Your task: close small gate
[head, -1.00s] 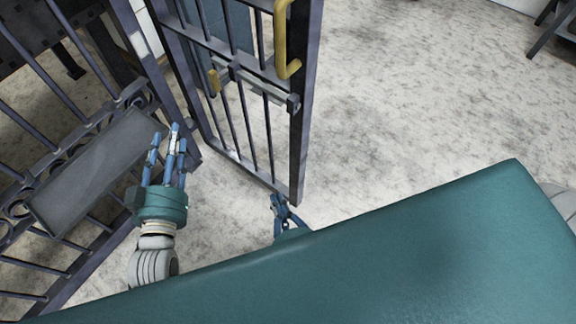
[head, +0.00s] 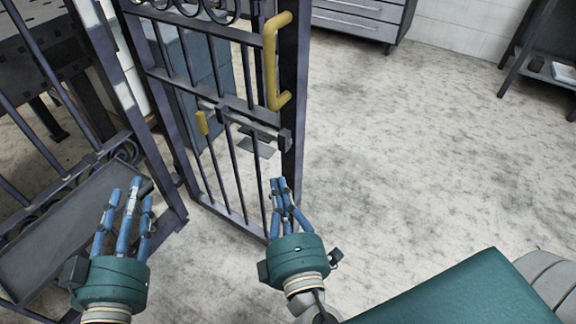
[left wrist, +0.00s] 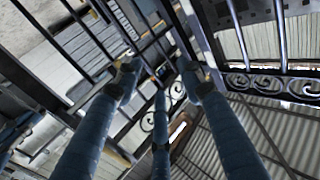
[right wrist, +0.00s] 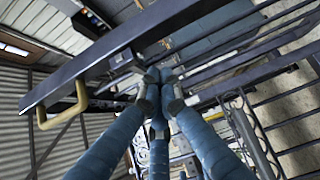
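The small gate (head: 232,103) is a dark barred metal leaf with a yellow handle (head: 271,62) and a grey sliding bolt (head: 250,126). It stands at an angle to the fixed fence panel (head: 55,215) on the left. My left gripper (head: 128,190) is open and empty, in front of the fence panel. My right gripper (head: 279,186) has its fingers drawn together, close to the lower part of the gate's free edge; I cannot tell whether it touches. In the right wrist view, the fingertips meet with nothing visible between them, and the yellow handle (right wrist: 64,112) is at left.
Speckled floor (head: 410,150) is clear to the right of the gate. A grey drawer cabinet (head: 365,18) stands at the back, and a dark shelf (head: 540,62) at the far right. A blue-grey block (head: 205,80) shows behind the bars.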

